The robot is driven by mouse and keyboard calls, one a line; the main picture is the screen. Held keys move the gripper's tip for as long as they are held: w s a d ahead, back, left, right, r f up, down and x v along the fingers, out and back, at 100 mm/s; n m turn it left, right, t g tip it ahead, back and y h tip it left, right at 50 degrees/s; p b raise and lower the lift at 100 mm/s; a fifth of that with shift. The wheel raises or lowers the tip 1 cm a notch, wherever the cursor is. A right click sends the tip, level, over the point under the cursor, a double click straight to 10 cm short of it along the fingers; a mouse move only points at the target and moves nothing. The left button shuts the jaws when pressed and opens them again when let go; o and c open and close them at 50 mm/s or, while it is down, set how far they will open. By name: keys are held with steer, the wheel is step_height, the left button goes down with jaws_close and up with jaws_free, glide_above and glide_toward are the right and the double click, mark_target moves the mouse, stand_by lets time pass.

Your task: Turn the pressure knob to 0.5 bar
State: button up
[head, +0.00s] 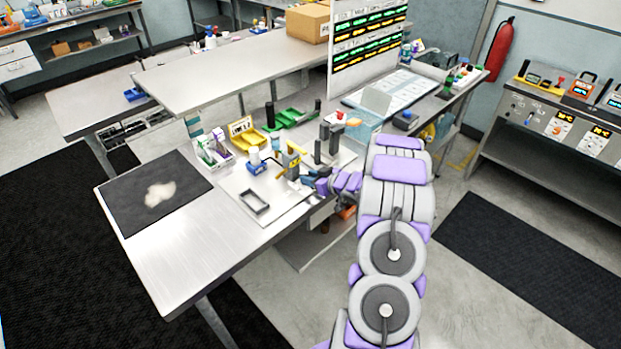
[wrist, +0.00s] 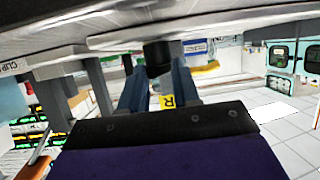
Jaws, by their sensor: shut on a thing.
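The pressure knob (wrist: 158,56) shows in the wrist view as a short black cylinder under a grey plate. My gripper (wrist: 158,72) has its two blue-grey fingers on either side of this knob, shut on it. No pressure scale or reading can be made out. In the head view my gripper (head: 309,181) reaches in from the right to the fixture (head: 291,166) with a yellow block and dark posts on the bench. The knob cannot be made out there.
The steel bench (head: 170,245) has a black mat (head: 130,190) with a pale patch at the left. The front left bench is clear.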

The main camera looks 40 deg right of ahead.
steer(key=shift+s+f, duration=0.15)
steer(key=shift+f, duration=0.1)
jaws_close()
steer(key=o, duration=0.7)
jaws_free()
steer(key=o, duration=0.6)
steer(key=shift+r, duration=0.1)
steer(key=shift+c, duration=0.2)
steer(key=shift+r, duration=0.1)
steer(key=p+v, duration=0.3)
steer(key=v, duration=1.4)
steer(key=shift+d, duration=0.2)
